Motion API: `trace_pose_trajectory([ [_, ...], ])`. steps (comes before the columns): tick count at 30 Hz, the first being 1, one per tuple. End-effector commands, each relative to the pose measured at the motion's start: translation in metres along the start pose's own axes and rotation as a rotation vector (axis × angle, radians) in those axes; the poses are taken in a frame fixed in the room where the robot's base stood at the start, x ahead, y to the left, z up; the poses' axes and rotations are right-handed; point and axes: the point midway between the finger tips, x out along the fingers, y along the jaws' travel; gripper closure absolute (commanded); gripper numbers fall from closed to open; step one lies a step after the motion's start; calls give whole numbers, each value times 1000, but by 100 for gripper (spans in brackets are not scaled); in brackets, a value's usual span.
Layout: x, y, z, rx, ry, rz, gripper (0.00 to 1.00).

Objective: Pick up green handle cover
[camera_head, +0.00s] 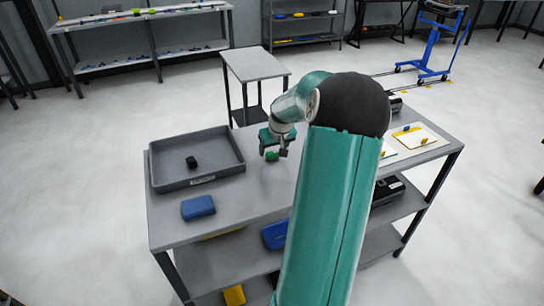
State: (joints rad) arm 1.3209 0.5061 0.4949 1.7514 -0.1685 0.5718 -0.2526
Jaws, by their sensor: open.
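A small green piece (271,156), which looks like the green handle cover, lies on the grey table (245,205) right of the tray. My gripper (273,152) is open just above and around it, with its fingers pointing down. I cannot tell whether the fingers touch the piece. My teal arm comes up from the bottom of the picture and hides the table to the right of the gripper.
A grey tray (165,187) with a black piece (191,162) inside stands at the table's left. A blue block (198,207) lies before it. White boards (416,137) lie at the right. A smaller table (254,64) stands behind. A lower shelf holds blue and yellow things.

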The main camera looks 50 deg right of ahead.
Motion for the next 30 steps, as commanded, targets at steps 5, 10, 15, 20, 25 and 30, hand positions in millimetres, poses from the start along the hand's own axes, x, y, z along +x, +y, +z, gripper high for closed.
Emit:
trace_pose_trajectory([
  [5,24,-1,0,0,0,-1,34],
  [10,26,0,0,1,1,1,34],
  [15,26,0,0,1,1,1,47],
  [20,26,0,0,1,1,1,79],
  [25,26,0,0,1,1,1,82],
  [30,24,0,-1,1,1,1,82],
])
